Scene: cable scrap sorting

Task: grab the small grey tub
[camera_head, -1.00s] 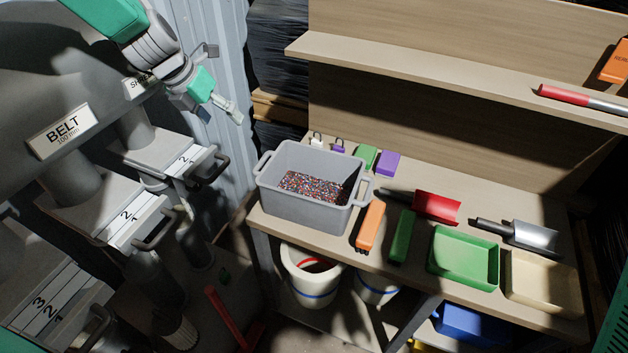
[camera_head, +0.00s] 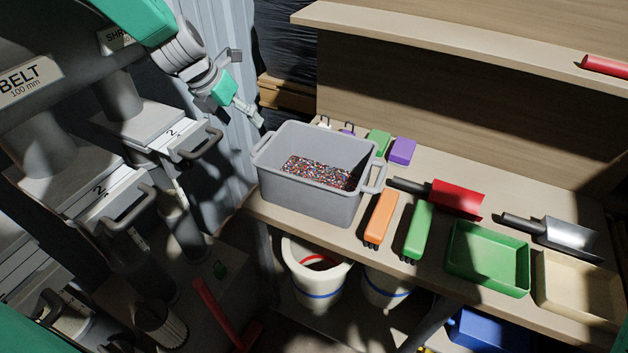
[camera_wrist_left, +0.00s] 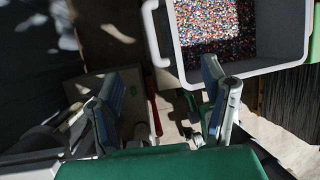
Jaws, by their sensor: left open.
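The small grey tub (camera_head: 314,200) stands upright at the left end of the wooden bench, with a handle at each end and coloured granules inside. It also shows at the top of the left wrist view (camera_wrist_left: 250,68), with one handle beside its left wall. My left gripper (camera_head: 254,119) is above and to the left of the tub in the head view, apart from it. Its two fingers (camera_wrist_left: 165,110) are spread and empty in the left wrist view. My right gripper is not in view.
Orange (camera_head: 380,218) and green (camera_head: 417,231) tools, a red scoop (camera_head: 456,198), a metal scoop (camera_head: 565,236) and a green tray (camera_head: 487,260) lie right of the tub. Machine gates with handles (camera_head: 196,143) stand at left. White buckets (camera_head: 316,275) sit below the bench.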

